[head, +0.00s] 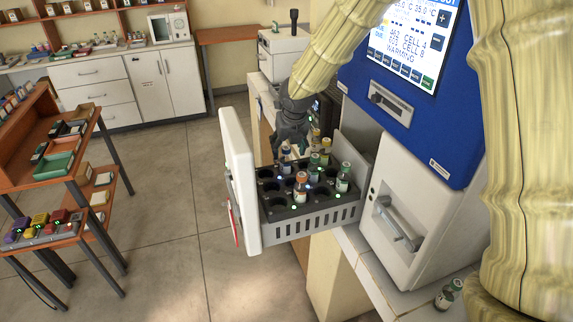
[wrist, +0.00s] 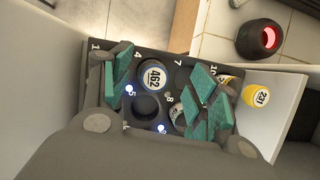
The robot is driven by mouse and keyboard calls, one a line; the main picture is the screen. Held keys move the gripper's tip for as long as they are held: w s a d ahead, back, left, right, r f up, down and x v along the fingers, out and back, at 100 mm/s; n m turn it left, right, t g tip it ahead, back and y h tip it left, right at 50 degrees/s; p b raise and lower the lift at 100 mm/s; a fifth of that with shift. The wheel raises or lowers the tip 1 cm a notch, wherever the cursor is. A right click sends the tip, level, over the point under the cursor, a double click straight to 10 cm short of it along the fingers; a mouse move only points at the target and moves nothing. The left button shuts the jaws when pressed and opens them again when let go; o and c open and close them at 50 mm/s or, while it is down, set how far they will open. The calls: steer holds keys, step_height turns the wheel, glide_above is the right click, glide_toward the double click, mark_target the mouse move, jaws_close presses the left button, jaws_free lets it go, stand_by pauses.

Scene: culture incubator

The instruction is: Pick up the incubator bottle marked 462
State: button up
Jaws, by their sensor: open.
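The bottle marked 462 (wrist: 153,76) shows its round cap, white with a blue rim, in the wrist view. It stands in the tray near the number 4, between the teal pads of my gripper (wrist: 163,92). My gripper is open, with a pad on each side of the cap and gaps to it. In the head view my gripper (head: 291,138) points down over the back of the drawer tray. A blue-capped bottle (head: 286,154) is just below it; its number cannot be read there. My gripper partly hides the back bottles.
The black tray (head: 271,214) sits in the pulled-out drawer, behind its white front (head: 238,180). Other bottles stand in it, including an orange-capped one (head: 301,183) and a green-capped one (head: 344,175). A yellow cap marked 231 (wrist: 261,96) is right of my gripper. The blue incubator panel (head: 425,125) is close by.

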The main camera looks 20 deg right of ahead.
steer(key=x, duration=0.1)
steer(key=p+x, duration=0.1)
steer(key=x, duration=0.1)
steer(key=shift+a+f+p, duration=0.25)
steer(key=shift+a+p, duration=0.05)
steer(key=shift+x, duration=0.8)
steer(key=c, duration=1.1)
